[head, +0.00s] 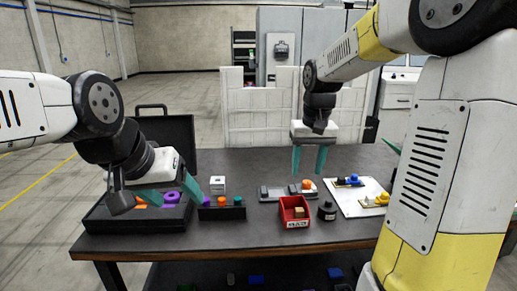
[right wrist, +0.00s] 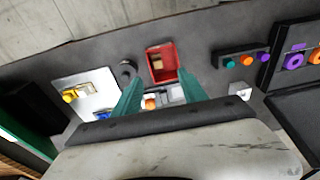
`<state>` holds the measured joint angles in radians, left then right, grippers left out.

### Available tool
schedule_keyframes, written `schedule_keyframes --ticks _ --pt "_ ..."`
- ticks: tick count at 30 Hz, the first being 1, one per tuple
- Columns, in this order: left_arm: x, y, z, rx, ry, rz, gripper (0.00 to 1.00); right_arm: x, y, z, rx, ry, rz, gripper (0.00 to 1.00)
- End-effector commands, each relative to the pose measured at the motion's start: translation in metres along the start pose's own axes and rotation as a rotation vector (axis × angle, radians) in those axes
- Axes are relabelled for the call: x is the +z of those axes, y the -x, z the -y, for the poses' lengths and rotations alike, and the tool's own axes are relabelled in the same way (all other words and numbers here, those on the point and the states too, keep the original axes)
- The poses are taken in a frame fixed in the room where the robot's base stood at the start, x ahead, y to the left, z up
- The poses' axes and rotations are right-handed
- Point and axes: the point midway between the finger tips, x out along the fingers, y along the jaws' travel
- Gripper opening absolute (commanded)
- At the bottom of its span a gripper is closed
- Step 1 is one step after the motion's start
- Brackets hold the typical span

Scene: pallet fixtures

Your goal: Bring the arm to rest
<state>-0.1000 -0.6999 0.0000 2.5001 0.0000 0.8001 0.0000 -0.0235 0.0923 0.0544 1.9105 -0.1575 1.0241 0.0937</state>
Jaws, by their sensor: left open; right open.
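My left gripper (head: 172,199), with teal fingers, is open above the black case at the left of the table in the head view. My right gripper (head: 309,160) is open and empty, pointing down above the grey fixture (head: 275,193) with an orange piece (head: 307,185). In the right wrist view, the right gripper's teal fingers (right wrist: 160,98) are spread apart, and the orange piece (right wrist: 150,103) shows between them, beyond the fingers. The palm edge hides part of the fixture. Both arms are raised over the dark table (head: 240,165).
A red bin (head: 284,211) holds a tan block (head: 298,212). Beside it stand a dark round object (head: 327,210) and a white board (head: 345,199) with blue and yellow parts. A black rack (head: 222,213) with coloured pegs, a white cube (head: 217,185) and the open case (head: 105,220) are left.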

Motion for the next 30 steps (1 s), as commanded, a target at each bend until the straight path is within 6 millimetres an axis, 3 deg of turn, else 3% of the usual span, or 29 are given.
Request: schedule_keyframes --ticks 1,6,9,15,21,30 --pt "0.000 0.000 0.000 0.000 0.000 0.000 0.68 0.018 0.018 0.002 -0.010 0.001 -0.044 0.50" --pt "0.000 0.000 0.000 0.000 0.000 0.000 0.68 0.073 0.050 0.010 -0.048 0.004 -0.169 0.50" --pt "0.000 0.000 0.000 0.000 0.000 0.000 0.68 0.106 0.062 0.015 -0.072 0.005 -0.245 0.50" --pt "0.000 0.000 0.000 0.000 0.000 0.000 0.68 0.158 0.067 0.024 -0.115 0.005 -0.365 0.50" --pt "0.000 0.000 0.000 0.000 0.000 0.000 0.68 0.179 0.065 0.028 -0.136 0.006 -0.418 0.50" --pt "0.000 0.000 0.000 0.000 0.000 0.000 0.68 0.181 0.064 0.028 -0.138 0.006 -0.422 0.50"
